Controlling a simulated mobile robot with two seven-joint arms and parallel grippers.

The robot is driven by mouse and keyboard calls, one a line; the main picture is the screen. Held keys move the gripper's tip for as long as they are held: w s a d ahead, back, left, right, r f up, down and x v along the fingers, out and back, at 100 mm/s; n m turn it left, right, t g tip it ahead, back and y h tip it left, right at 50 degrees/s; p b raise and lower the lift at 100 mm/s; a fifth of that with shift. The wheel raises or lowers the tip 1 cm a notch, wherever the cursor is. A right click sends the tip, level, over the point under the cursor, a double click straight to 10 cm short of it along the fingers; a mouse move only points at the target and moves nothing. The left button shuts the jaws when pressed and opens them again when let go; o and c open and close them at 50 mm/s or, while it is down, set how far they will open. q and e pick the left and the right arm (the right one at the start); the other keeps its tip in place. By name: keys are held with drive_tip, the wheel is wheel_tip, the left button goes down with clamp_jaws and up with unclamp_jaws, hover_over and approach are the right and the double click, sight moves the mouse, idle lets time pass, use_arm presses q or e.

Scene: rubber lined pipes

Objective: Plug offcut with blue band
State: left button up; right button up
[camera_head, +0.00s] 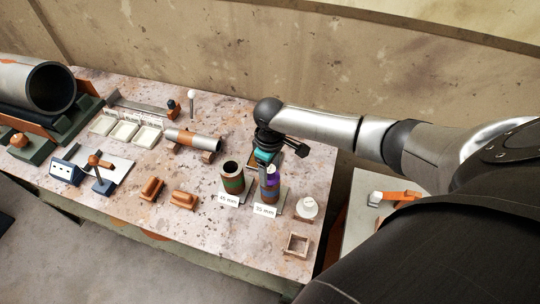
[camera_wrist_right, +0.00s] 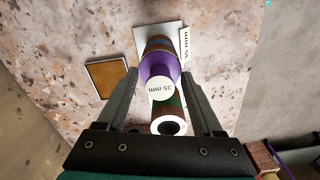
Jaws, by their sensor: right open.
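The offcut with the blue band (camera_head: 269,195) stands upright on a plate by a "35 mm" card. A purple plug (camera_head: 271,172) is at its upper end; how deep it sits I cannot tell. In the right wrist view the plug (camera_wrist_right: 157,70) shows a white top marked "35 mm". My right gripper (camera_wrist_right: 160,74) is open, its fingers on either side of the plug, with gaps visible. In the head view the right gripper (camera_head: 264,165) comes down over this offcut and partly hides it. My left gripper is out of view.
A green-banded offcut (camera_head: 231,178) with an open bore stands close to the left, by a "45 mm" card (camera_head: 228,199). A white knobbed piece (camera_head: 307,208) and a small square wooden frame (camera_head: 298,244) are at the right. Orange blocks (camera_head: 152,189) lie further left.

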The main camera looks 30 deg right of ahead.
sight(270, 169)
wheel_tip(270, 169, up, 15)
drive_tip(key=shift+r+p, duration=0.15)
drive_tip(key=shift+p, duration=0.3)
